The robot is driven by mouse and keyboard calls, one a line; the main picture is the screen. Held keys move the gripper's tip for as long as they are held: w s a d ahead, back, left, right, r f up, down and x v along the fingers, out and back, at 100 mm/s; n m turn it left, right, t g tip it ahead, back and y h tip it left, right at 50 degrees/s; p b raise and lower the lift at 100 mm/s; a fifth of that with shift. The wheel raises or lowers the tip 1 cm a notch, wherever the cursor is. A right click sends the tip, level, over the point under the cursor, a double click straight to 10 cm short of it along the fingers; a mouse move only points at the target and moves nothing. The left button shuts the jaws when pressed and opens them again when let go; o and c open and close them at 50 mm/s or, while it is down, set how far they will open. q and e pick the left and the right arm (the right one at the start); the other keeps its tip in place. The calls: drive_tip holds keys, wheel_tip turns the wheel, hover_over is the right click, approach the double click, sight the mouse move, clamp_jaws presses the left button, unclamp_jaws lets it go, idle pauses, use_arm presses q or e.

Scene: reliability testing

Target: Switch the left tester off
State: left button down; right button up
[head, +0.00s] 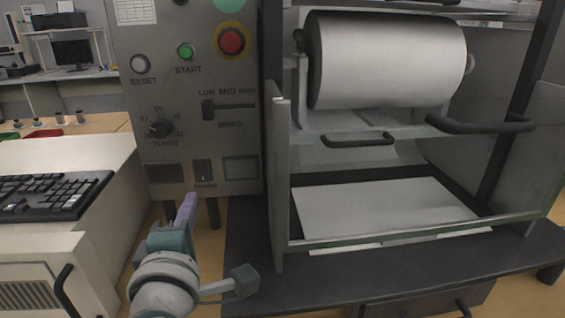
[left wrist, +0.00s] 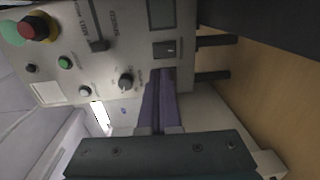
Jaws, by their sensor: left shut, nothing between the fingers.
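The tester's grey control panel (head: 190,100) fills the left middle of the head view. Its small dark power switch (head: 203,170), labelled POWER, sits low on the panel between two small display windows. I cannot tell which way the switch is set. My left gripper (head: 187,206), with purple fingers, is shut and empty, below and slightly left of the switch. In the left wrist view, the picture is turned sideways; the shut fingertips (left wrist: 161,74) point towards the power switch (left wrist: 167,48), with a small apparent gap. My right gripper is not in view.
The panel also has a red stop button (head: 231,40), a green START button (head: 185,51), a speed lever (head: 208,109) and a knob (head: 160,128). A white roller (head: 386,60) is to the right. A keyboard (head: 55,194) lies left.

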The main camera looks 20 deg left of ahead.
use_arm(q)
drive_tip(key=shift+v, duration=1.55)
drive_tip(key=shift+f, duration=0.1)
drive_tip(key=s+d+r+m+g+h+p, duration=0.1)
drive_tip(key=d+r+m+h+p, duration=0.2)
drive_tip(key=d+m+h, duration=0.45)
drive_tip(key=s+d+r+m+g+h+p, duration=0.25)
drive_tip(key=d+m+h+p, duration=0.2)
drive_tip(key=m, duration=0.55)
drive_tip(key=s+a+r+m+g+y+p, duration=0.15)
drive_tip(key=s+m+g, duration=0.25)
drive_tip(key=s, duration=0.4)
drive_tip(key=s+a+r+m+g+y+p, duration=0.1)
drive_tip(key=s+a+r+m+g+p, duration=0.15)
drive_tip(key=s+m+g, duration=0.35)
wheel_tip(320, 180, up, 38)
drive_tip(key=s+n+t+p, duration=0.1)
drive_tip(key=s+t+p, duration=0.1)
drive_tip(key=p, duration=3.5)
drive_tip(key=shift+d, duration=0.3)
